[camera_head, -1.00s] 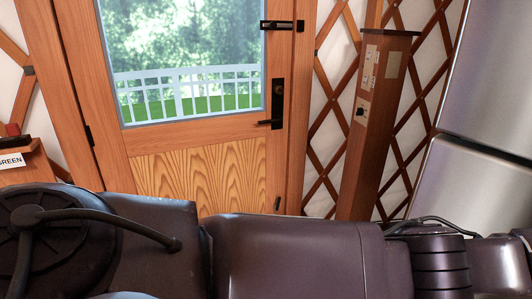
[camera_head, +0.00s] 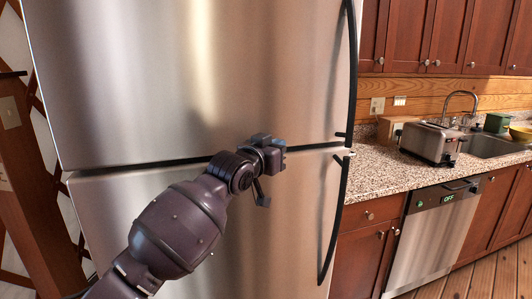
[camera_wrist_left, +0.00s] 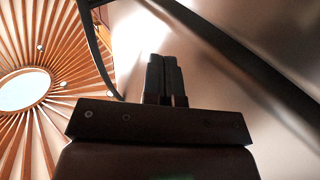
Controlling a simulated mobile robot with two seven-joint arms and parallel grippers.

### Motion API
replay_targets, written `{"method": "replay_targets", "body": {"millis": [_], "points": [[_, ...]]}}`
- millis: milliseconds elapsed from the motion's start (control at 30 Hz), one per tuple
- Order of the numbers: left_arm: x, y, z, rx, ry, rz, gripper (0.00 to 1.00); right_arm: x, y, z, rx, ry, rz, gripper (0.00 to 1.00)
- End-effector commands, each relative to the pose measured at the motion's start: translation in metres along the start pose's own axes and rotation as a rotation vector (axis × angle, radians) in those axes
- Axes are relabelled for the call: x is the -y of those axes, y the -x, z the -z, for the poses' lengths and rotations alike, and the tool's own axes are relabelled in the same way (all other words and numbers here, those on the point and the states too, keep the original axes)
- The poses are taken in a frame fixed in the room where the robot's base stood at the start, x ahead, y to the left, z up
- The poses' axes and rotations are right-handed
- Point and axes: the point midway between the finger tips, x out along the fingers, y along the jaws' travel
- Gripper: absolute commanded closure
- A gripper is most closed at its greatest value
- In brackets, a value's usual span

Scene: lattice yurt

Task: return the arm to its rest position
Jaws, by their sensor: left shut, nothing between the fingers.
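My left arm comes in from the lower left of the head view and rises in front of the steel fridge (camera_head: 220,70). Its gripper (camera_head: 279,150) is near the gap between the two fridge doors, left of the black handles. I cannot tell whether it touches the door. In the left wrist view the two dark fingers (camera_wrist_left: 165,62) are together with nothing between them. The fridge front and a dark handle show close beyond them. My right gripper is not in view.
A speckled counter (camera_head: 375,178) with a toaster (camera_head: 431,142) and a sink (camera_head: 495,145) is right of the fridge. A dishwasher (camera_head: 430,240) is below. A wooden post (camera_head: 35,190) stands at the left. Wooden floor (camera_head: 490,275) is open at the lower right.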

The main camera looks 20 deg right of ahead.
Motion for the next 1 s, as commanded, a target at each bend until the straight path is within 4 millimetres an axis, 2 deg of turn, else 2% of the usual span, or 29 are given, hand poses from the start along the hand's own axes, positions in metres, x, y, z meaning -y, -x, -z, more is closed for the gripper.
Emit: {"method": "replay_targets", "body": {"millis": [200,400,767,833,900,1000], "points": [[-0.002,0.028,0.000,0.000,0.001,-0.001,1.00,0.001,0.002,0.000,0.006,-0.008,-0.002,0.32],[-0.004,0.046,-0.001,0.002,0.001,-0.003,1.00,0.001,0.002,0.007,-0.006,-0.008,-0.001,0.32],[-0.004,0.052,0.001,-0.007,-0.024,-0.002,1.00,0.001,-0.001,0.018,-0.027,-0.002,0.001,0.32],[-0.007,0.054,0.009,-0.037,-0.070,0.003,1.00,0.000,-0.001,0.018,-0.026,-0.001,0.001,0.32],[-0.007,0.059,0.026,-0.083,-0.116,0.013,1.00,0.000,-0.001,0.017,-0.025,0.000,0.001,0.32],[0.002,0.075,0.047,-0.156,-0.172,0.050,1.00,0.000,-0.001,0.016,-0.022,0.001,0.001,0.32]]}}
